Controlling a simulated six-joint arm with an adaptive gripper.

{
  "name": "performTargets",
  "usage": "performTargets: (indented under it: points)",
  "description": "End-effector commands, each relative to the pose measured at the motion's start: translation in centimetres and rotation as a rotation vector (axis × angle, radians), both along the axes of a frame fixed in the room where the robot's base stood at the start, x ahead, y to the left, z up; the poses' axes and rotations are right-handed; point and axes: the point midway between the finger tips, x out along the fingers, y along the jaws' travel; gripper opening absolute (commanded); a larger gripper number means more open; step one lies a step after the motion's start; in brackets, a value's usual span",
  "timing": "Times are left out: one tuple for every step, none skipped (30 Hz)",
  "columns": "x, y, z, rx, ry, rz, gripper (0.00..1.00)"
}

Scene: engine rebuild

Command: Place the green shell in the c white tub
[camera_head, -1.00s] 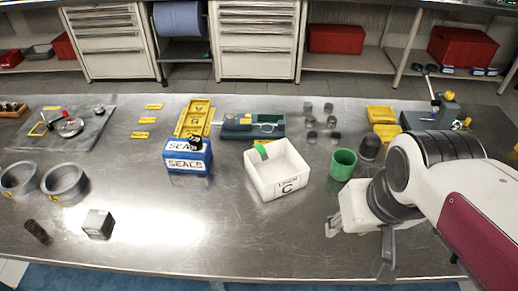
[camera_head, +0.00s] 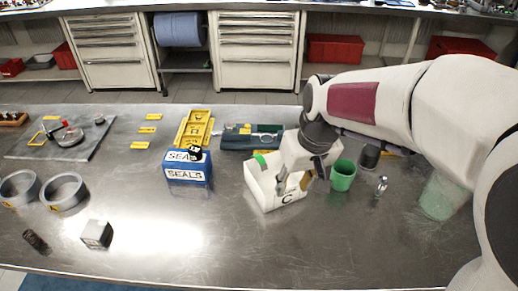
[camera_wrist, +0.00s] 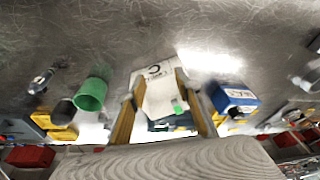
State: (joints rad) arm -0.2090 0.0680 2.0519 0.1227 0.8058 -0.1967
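The white tub (camera_head: 262,190) marked C stands in the middle of the bench; its label side also shows in the wrist view (camera_wrist: 156,72). A small green piece, which looks like the green shell (camera_head: 260,158), is at the tub's far left corner; it also shows in the wrist view (camera_wrist: 178,107). I cannot tell whether it rests on the rim or inside. My gripper (camera_head: 292,184) points down over the right part of the tub and hides much of its inside. Its fingers (camera_wrist: 158,92) are apart, with nothing seen held between them.
A green cup (camera_head: 343,175) stands close right of the tub, with a dark cylinder (camera_head: 370,157) and a small metal part (camera_head: 381,187) beyond. A blue SEALS box (camera_head: 188,174) stands left. A greenish clear container (camera_head: 440,198) is beneath my arm.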

Motion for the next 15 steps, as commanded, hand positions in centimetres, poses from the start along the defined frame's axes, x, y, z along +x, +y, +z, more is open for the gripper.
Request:
performTargets:
  points:
    - [1.0,0.6,-0.5,0.002,0.001,0.017,0.33]
    - [1.6,0.9,-0.6,0.004,-0.002,0.027,0.33]
    - [2.3,1.4,-0.9,0.007,-0.006,0.041,0.33]
    - [2.8,1.7,-1.0,0.009,-0.01,0.05,0.33]
    - [3.4,2.0,-1.1,0.01,-0.014,0.061,0.33]
    - [4.0,2.4,-1.3,0.012,-0.02,0.074,0.33]
    - [4.6,2.7,-1.3,0.014,-0.025,0.083,0.33]
    - [5.1,3.0,-1.4,0.016,-0.03,0.094,0.33]
    - [5.8,3.3,-1.4,0.019,-0.041,0.106,0.33]
    - [6.4,3.6,-1.5,0.021,-0.047,0.116,0.33]
    - [7.0,3.9,-1.4,0.023,-0.06,0.127,0.33]
    - [7.9,4.2,-1.1,0.027,-0.077,0.141,0.33]
    - [8.4,4.4,-0.8,0.029,-0.091,0.153,0.33]
    - [9.0,4.6,-0.4,0.031,-0.108,0.163,0.33]
    - [9.6,4.8,0.3,0.034,-0.131,0.178,0.33]
